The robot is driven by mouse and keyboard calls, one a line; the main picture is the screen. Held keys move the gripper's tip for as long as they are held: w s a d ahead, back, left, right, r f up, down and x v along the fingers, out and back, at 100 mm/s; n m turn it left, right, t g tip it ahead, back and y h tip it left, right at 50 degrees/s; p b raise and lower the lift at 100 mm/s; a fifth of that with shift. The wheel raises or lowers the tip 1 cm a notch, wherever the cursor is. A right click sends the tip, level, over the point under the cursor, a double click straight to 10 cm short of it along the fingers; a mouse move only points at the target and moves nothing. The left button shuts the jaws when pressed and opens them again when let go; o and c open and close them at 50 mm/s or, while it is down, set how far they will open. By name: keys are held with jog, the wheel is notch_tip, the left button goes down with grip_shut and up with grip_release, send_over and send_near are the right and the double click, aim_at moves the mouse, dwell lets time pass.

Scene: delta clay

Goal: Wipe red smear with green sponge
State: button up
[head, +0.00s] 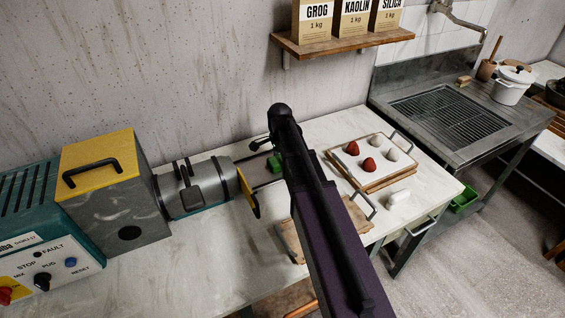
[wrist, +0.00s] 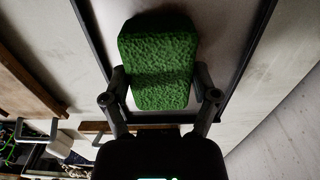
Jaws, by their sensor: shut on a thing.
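The green sponge (wrist: 158,45) fills the upper middle of the wrist view. My gripper (wrist: 161,82) is shut on it, one finger at each side. In the head view a bit of the green sponge (head: 275,163) shows beside my dark arm, near the back of the worktop; my gripper is mostly hidden there. In the wrist view the sponge is over a pale surface inside a dark-edged frame (wrist: 243,62). I cannot tell whether it touches that surface. I see no red smear in either view; my arm and the sponge cover part of the area.
A grey machine with a yellow-topped hopper (head: 100,165) stands left of the sponge. A board (head: 372,182) with red and pale balls lies at right, with a white object (head: 398,197) in front. A shelf (head: 340,44) is above. The worktop's (head: 200,265) front left is clear.

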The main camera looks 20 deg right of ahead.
jog(key=shift+w+a, duration=0.1)
jog(key=shift+w, duration=0.6)
jog(key=shift+w+a, duration=0.2)
jog(key=shift+w, duration=0.8)
jog(key=shift+w+a, duration=0.2)
jog(key=shift+w, duration=0.75)
jog(key=shift+d, duration=0.1)
jog(key=shift+w+d+f, duration=0.1)
jog(key=shift+d, duration=0.85)
jog(key=shift+s+d, duration=0.2)
jog(key=shift+s, duration=0.75)
jog(key=shift+s+d, duration=0.15)
jog(key=shift+s, duration=0.8)
jog(key=shift+s+d+f, duration=0.1)
jog(key=shift+s+d, duration=0.1)
jog(key=shift+s, duration=0.8)
jog(key=shift+s+d, duration=0.15)
jog(key=shift+s, duration=0.85)
